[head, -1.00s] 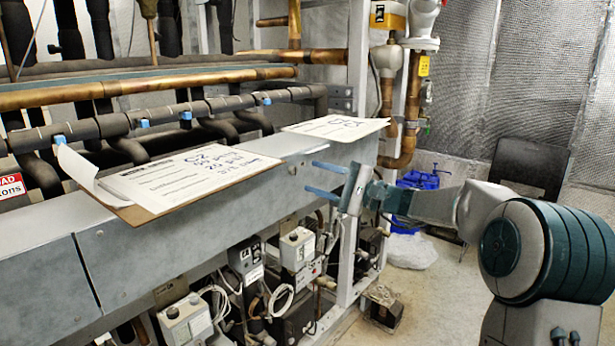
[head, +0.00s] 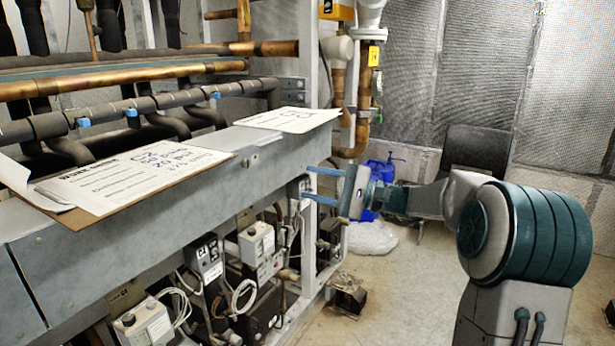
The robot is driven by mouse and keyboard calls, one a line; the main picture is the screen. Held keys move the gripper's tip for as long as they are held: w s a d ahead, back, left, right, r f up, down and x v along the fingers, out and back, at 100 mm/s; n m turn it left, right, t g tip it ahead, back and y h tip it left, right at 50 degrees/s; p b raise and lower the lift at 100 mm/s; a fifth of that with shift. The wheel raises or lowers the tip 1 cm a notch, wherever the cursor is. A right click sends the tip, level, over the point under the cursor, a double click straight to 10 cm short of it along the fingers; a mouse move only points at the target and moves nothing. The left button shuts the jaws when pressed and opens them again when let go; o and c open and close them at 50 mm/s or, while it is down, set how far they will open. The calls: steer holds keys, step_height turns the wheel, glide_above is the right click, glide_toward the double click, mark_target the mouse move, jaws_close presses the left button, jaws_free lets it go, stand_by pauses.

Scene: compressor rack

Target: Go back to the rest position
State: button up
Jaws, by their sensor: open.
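My gripper (head: 322,186) is in the middle of the head view. Its two blue fingers are apart, point left and hold nothing. It is in front of the right end of the long grey metal beam (head: 150,240) of the compressor rack. A clipboard with papers (head: 135,180) lies on the beam's top at the left. A second sheet (head: 287,119) lies farther back on the beam. My gripper is apart from both papers. Whether the fingertips touch the beam I cannot tell.
Copper and black pipes (head: 120,86) run behind the beam. Control boxes and cables (head: 257,243) sit below it. Blue jugs (head: 380,171) and a clear plastic bag (head: 371,238) stand on the floor behind my gripper.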

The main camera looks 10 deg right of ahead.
steer(key=s+a+f+n+g+h+p, duration=0.2)
steer(key=s+a+f+h, duration=0.15)
steer(key=s, duration=0.35)
steer(key=s+a+f+n+g+h+p, duration=0.1)
steer(key=s+a+f+g+h+p, duration=0.15)
steer(key=s+h, duration=0.4)
steer(key=s+d+f+n+h+p, duration=0.1)
steer(key=s+d+h, duration=0.3)
steer(key=s, duration=0.4)
steer(key=s+d+f+n+t+h+p, duration=0.1)
steer(key=s+d+f+n+h+p, duration=0.1)
steer(key=s+d, duration=0.5)
steer(key=s+n+h+p, duration=0.1)
steer(key=s+n+h, duration=0.1)
steer(key=shift+f+h, duration=0.25)
steer(key=shift+h, duration=0.15)
steer(key=shift+t, duration=0.25)
steer(key=shift+c, duration=0.3)
steer(key=shift+d, duration=0.1)
steer(key=shift+c, duration=0.2)
